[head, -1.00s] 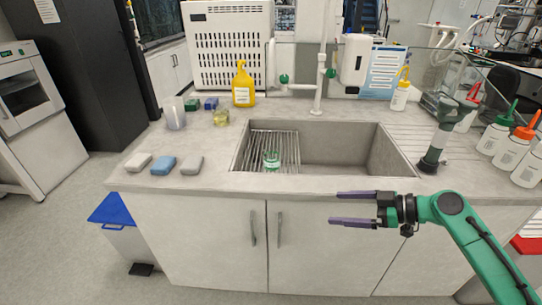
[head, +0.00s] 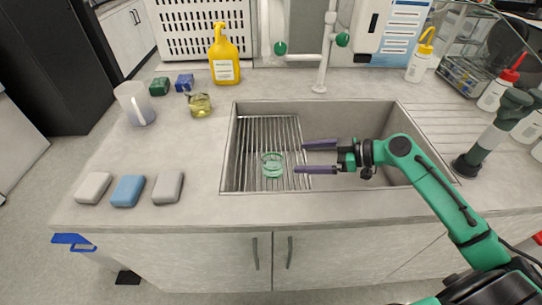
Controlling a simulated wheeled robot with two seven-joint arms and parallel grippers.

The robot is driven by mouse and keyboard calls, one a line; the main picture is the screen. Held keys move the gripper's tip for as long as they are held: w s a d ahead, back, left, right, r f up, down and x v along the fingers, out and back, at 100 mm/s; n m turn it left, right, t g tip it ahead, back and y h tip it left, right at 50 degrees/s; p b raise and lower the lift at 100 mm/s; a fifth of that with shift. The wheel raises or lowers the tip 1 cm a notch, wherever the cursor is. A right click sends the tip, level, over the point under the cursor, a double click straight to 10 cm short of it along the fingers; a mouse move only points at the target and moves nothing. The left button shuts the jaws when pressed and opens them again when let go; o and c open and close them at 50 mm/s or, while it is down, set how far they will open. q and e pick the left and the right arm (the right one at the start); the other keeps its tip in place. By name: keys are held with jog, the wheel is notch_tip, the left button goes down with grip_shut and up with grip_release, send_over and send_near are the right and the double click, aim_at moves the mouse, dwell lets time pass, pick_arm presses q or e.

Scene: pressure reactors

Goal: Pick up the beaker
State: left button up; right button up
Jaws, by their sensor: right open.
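A small clear beaker with a green tint (head: 272,165) stands on the wire rack in the left part of the sink. My right gripper (head: 302,158) is over the sink, just right of the beaker. Its two purple fingers are spread apart and point left toward the beaker, with nothing between them. The fingertips look close to the beaker but I see no clear contact. My left gripper is not in view.
The sink (head: 350,120) has raised walls around the rack (head: 248,150). Several sponges (head: 128,190) lie at the left front. A white cup (head: 135,103), a yellowish glass vessel (head: 200,105) and a yellow bottle (head: 224,58) stand behind. A tap (head: 325,55) rises at the back.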

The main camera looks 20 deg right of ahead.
jog(key=x, duration=0.4)
jog(key=shift+r+p, duration=0.2)
jog(key=shift+p, duration=0.15)
jog(key=p+x, duration=0.2)
jog(key=x, duration=0.4)
jog(key=shift+w+a+f, duration=0.15)
jog(key=shift+w+f, duration=0.05)
jog(key=shift+w+a+f, duration=0.1)
jog(key=shift+a+f, duration=0.05)
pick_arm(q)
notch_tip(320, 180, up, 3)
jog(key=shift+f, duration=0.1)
pick_arm(e)
jog(key=c, duration=1.3)
notch_tip(320, 180, up, 27)
jog(key=b, duration=0.1)
notch_tip(320, 180, up, 6)
jog(key=p, duration=0.5)
send_over(273, 157)
jog(key=s+a, duration=0.1)
jog(key=s, duration=0.2)
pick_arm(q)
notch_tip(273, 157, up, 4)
